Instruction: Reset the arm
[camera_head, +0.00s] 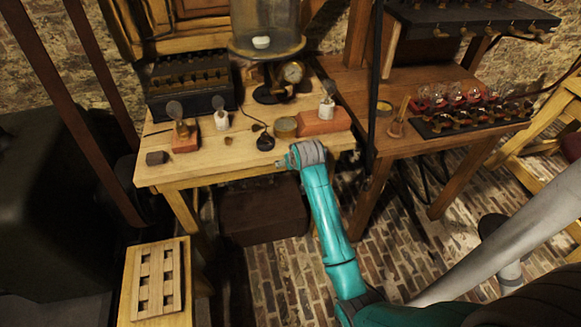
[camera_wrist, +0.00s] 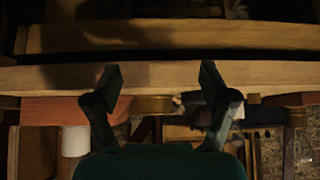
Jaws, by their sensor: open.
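My gripper (camera_wrist: 160,80) shows in the wrist view with its two dark fingers spread apart and nothing between them. In the head view my teal arm reaches up from the bottom right, and its end (camera_head: 284,160) is at the front edge of the wooden table (camera_head: 215,165). The fingers are too small there to make out well. In the wrist view a pale wooden board (camera_wrist: 230,75) spans the picture beyond the fingers.
A darker bench (camera_head: 400,150) with a rack of jars (camera_head: 470,120) stands right. A slotted wooden tray (camera_head: 159,279) sits at the lower left.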

